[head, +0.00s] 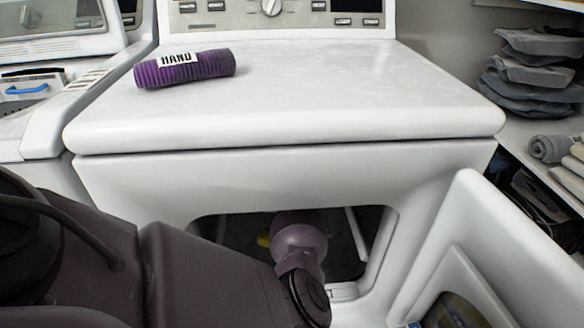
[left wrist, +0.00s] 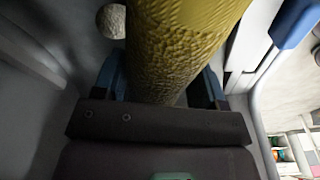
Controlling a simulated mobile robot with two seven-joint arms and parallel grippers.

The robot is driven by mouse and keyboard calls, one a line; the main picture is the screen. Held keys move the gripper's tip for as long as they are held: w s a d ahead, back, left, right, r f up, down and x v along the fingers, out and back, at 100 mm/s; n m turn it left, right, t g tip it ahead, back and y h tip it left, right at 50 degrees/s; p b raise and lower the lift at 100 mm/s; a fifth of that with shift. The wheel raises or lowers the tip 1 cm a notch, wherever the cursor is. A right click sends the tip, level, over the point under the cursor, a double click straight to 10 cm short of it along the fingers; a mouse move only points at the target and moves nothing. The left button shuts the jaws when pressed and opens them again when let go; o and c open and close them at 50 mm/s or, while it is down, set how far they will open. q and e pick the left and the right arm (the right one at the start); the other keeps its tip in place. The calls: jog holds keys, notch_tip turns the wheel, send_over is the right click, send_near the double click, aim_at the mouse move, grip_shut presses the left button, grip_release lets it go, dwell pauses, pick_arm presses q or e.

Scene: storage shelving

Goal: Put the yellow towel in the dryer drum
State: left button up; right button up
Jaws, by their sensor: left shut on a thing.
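The yellow towel, rolled and textured, fills the middle of the left wrist view (left wrist: 185,40). My left gripper (left wrist: 162,82) is shut on it, with one blue finger on each side. In the head view my left arm reaches through the front opening of the white dryer (head: 285,180) into the dark drum (head: 240,232). Only a small yellow patch of the towel (head: 263,239) shows there, left of my wrist; my gripper's fingers are hidden. The dryer door (head: 480,230) stands open to the right. My right gripper is not in view.
A purple rolled towel (head: 185,68) labelled HAND lies on the dryer top. Another white machine (head: 40,115) with a blue handle stands at the left. Shelves at the right hold folded grey cloths (head: 535,70) and a grey roll (head: 549,148).

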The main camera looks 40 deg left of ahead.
pick_arm(q)
notch_tip(320, 180, down, 4)
jog(key=shift+r+b, duration=0.1)
jog(key=shift+b, duration=0.7)
jog(key=shift+f, duration=0.25)
jog(key=shift+w+r, duration=0.1)
jog(key=shift+r, duration=0.05)
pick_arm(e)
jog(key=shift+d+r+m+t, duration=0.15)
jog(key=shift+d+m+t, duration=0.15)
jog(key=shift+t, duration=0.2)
pick_arm(q)
jog(key=shift+f, duration=0.3)
jog(key=o, duration=1.1)
jog(key=shift+c, duration=0.2)
